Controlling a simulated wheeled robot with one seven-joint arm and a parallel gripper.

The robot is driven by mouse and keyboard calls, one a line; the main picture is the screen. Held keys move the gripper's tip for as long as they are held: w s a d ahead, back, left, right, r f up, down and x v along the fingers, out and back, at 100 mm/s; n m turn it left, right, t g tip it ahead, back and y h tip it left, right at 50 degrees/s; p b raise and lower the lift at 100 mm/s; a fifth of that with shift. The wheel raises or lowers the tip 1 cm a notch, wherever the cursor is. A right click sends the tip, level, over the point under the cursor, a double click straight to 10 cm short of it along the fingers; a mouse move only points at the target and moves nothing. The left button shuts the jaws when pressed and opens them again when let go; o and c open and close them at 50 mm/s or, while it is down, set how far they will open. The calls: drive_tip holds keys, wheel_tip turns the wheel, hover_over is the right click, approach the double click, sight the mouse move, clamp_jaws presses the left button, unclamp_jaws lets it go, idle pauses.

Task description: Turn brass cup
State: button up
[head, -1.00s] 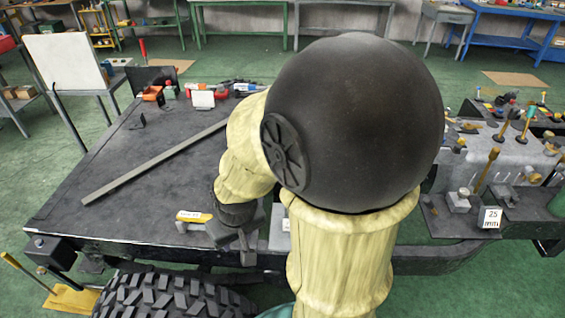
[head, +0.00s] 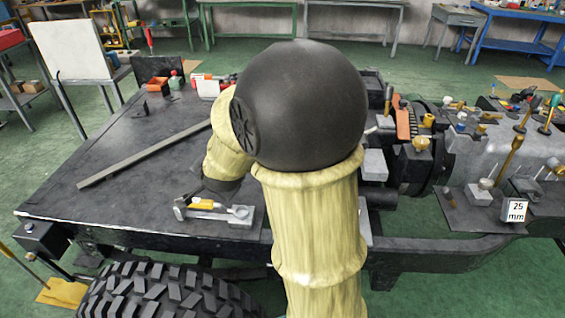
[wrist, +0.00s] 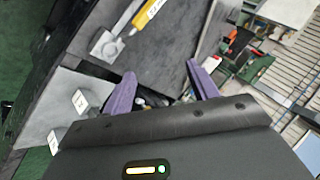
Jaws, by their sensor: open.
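My gripper shows in the wrist view, with two purple fingers (wrist: 162,86) spread apart and nothing clearly held between them. In the head view my own arm hides the fingers. I cannot pick out the brass cup with certainty. Several small brass-coloured pieces stand on the machinery at the right of the head view, among them a short brass fitting (head: 421,143) near a black ring and a tall brass-topped rod (head: 511,155). Small parts behind the fingers in the wrist view are too blurred to name.
A yellow-handled tool (head: 203,204) lies on a grey plate at the dark bench's (head: 120,205) front edge; its handle also shows in the wrist view (wrist: 147,14). A long grey bar (head: 140,157) crosses the bench. A "25 mm" card (head: 515,210) stands at right. A tyre (head: 165,290) is below.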

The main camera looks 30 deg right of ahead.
drive_tip(key=w+d+f+m+t+h+b, duration=0.2)
drive_tip(key=w+d+f+m+h+b, duration=0.15)
drive_tip(key=w+m+b, duration=0.45)
drive_tip(key=w+d+f+m+t+h+b, duration=0.25)
drive_tip(key=w+d+f+m+b, duration=0.2)
drive_tip(key=m, duration=0.45)
drive_tip(key=s+d+f+m+g+h+b, duration=0.1)
drive_tip(key=d+f+m+g+h+b, duration=0.1)
drive_tip(key=m, duration=0.7)
drive_tip(key=d+f+m+g+h+b, duration=0.3)
drive_tip(key=d+f+m+h+b, duration=0.2)
drive_tip(key=d+m+h+b, duration=0.2)
drive_tip(key=m+b, duration=0.2)
drive_tip(key=m, duration=0.1)
drive_tip(key=shift+s+g+h, duration=0.35)
drive_tip(key=shift+h, duration=0.05)
drive_tip(key=shift+b, duration=0.3)
drive_tip(key=b+x, duration=0.1)
drive_tip(key=x, duration=1.6)
drive_tip(key=shift+w, duration=0.15)
drive_tip(key=shift+d, duration=0.1)
